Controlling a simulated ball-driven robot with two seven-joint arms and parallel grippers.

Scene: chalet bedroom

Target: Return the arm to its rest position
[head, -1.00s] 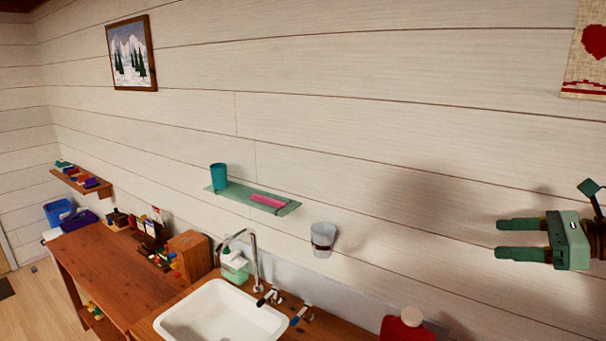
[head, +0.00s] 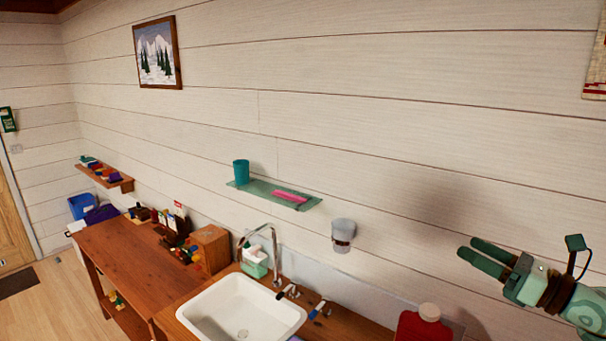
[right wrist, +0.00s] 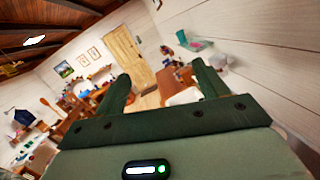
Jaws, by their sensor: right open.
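My right gripper (head: 482,258) is at the right of the head view, up in front of the white plank wall. Its two green fingers point left, apart, with nothing between them. The right wrist view also shows both fingers (right wrist: 160,92) apart and empty, with the room beyond them. My left gripper is not in the head view.
A glass shelf (head: 270,194) holds a teal cup (head: 241,172) and a pink item. A wall-mounted cup (head: 343,235) hangs nearby. The wall around the gripper is bare.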

